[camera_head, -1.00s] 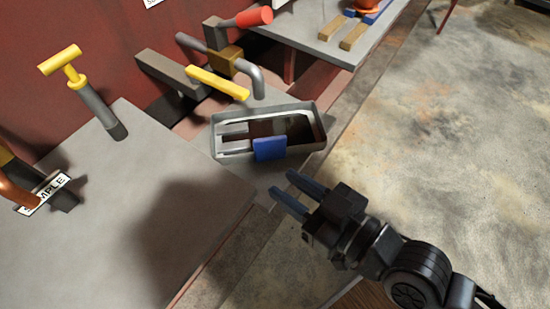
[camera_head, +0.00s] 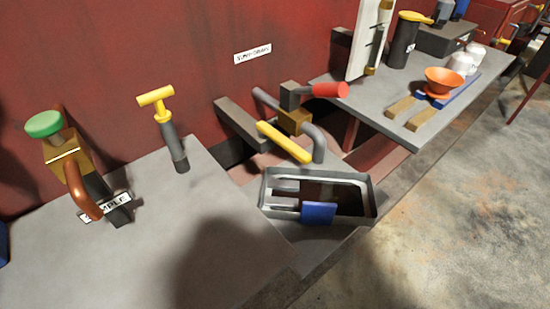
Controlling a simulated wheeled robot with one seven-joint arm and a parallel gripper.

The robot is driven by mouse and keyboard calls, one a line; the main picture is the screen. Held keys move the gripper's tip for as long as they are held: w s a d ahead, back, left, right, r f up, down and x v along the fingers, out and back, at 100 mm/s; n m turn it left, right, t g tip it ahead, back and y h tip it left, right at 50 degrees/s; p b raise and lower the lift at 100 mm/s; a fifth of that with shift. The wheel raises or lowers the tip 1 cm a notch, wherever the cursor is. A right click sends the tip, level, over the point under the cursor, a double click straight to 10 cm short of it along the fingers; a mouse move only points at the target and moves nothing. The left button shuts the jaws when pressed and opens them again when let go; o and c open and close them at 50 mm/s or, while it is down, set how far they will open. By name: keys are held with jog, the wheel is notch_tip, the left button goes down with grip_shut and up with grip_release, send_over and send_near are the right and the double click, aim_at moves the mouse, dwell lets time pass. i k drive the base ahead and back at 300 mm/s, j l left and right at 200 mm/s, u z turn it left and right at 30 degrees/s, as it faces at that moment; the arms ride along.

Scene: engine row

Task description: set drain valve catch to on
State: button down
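The drain valve has a brass-coloured body (camera_head: 295,121) on a grey bent pipe (camera_head: 319,148), in front of the red wall. A red-ended handle (camera_head: 330,90) sticks out to the right from a dark block on top of the body. A yellow bar (camera_head: 283,142) slants down to the right in front of the valve. I cannot tell for certain which part is the catch. The spout points down at a grey metal tray (camera_head: 268,206) with a blue piece (camera_head: 318,212) on its front rim. My gripper is out of view.
A grey bench (camera_head: 190,235) at left carries a yellow T-handle (camera_head: 157,98) and a green-knobbed sample tap (camera_head: 45,124). A right-hand bench (camera_head: 385,95) holds an orange funnel (camera_head: 443,82) and a dark canister (camera_head: 405,40). Open concrete floor (camera_head: 450,220) lies at front right.

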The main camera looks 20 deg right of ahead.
aim_at(265, 131)
jog(key=k+j, duration=0.1)
jog(key=j, duration=0.4)
jog(key=k+j, duration=0.1)
jog(key=j, duration=0.4)
jog(key=k+j, duration=0.1)
jog(key=j, duration=0.35)
